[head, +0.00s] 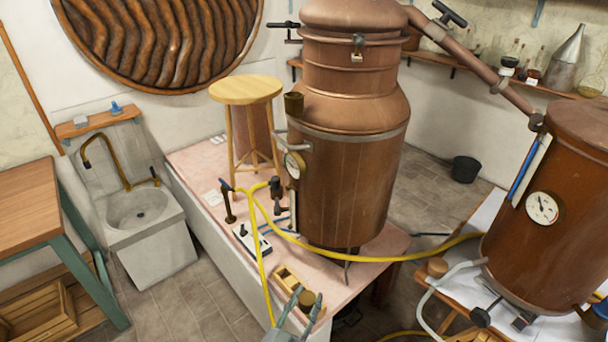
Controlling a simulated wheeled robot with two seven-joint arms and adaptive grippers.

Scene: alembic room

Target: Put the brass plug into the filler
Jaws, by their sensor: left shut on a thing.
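My left gripper (307,296) reaches in from the bottom edge, low over the front of the pink-topped bench. It is shut on the brass plug (307,301), a small round brass-brown piece between its fingertips. The filler (293,105) appears to be the small dark brass cup on the left shoulder of the big copper still (345,190). It stands well above and behind the gripper, apart from the plug. Its inside is hard to make out. My right gripper is out of view.
A small wooden tray (287,273) lies just behind the gripper. Yellow hoses (263,275) run across the bench (195,160) near my arm. A wooden stool (246,90) stands left of the filler. A second copper vessel (550,220) stands at the right.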

